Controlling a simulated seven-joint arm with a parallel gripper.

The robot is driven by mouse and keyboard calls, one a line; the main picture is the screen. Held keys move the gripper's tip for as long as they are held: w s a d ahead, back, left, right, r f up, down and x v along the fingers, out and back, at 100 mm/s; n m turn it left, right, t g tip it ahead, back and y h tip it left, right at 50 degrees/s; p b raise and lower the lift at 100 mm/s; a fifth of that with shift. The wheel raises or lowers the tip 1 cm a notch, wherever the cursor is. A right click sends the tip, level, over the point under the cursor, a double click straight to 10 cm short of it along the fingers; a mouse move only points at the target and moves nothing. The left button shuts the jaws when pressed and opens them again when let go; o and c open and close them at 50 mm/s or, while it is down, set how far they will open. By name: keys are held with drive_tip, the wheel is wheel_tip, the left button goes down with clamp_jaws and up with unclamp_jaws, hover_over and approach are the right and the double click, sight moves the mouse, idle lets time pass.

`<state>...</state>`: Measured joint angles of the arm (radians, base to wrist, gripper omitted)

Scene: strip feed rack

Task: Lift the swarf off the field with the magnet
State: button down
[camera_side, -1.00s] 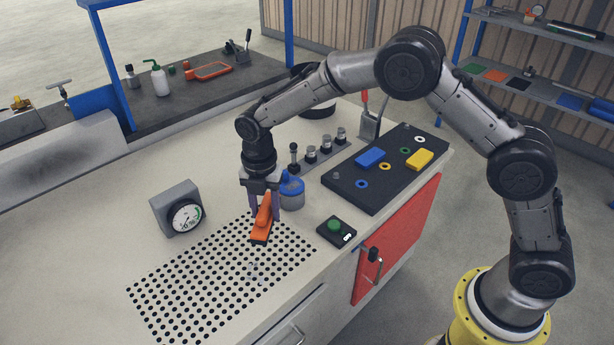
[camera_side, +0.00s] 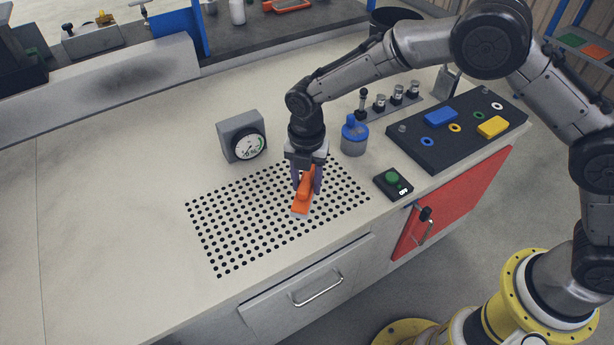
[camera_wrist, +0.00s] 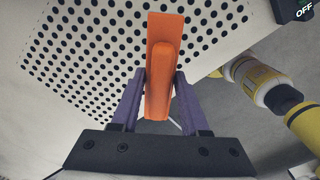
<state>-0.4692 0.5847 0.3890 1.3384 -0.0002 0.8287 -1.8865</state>
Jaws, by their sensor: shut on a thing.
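My gripper (camera_side: 306,186) is shut on the orange magnet (camera_side: 302,208) and points down over the field. The field (camera_side: 240,232) is a patch of black dots on the pale bench top. The magnet is tilted in the side view, and I cannot tell whether its base touches the field or hangs just above it. In the wrist view the magnet (camera_wrist: 162,65) sits between the two purple fingers of my gripper (camera_wrist: 160,95), with the dotted field (camera_wrist: 95,50) beyond it. I cannot make out the swarf in either current view; the magnet may hide it.
A dial gauge (camera_side: 241,137) stands behind the field. A blue-topped bottle (camera_side: 354,137) stands close to the right of my gripper. A switch box with a green button (camera_side: 393,183) and a dark tray (camera_side: 458,137) lie further right. The bench is clear on the left.

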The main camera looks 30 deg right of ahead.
drive_tip(key=shift+f, duration=3.25)
drive_tip(key=shift+r, duration=4)
drive_tip(key=s+d+m, duration=0.3)
drive_tip(key=d+m, duration=0.8)
drive_tip(key=m, duration=0.2)
drive_tip(key=s+d+m, duration=0.2)
drive_tip(key=d+m, duration=0.9)
drive_tip(key=m, duration=0.3)
drive_tip(key=shift+s+d+f, duration=0.35)
drive_tip(key=shift+s+d, duration=0.05)
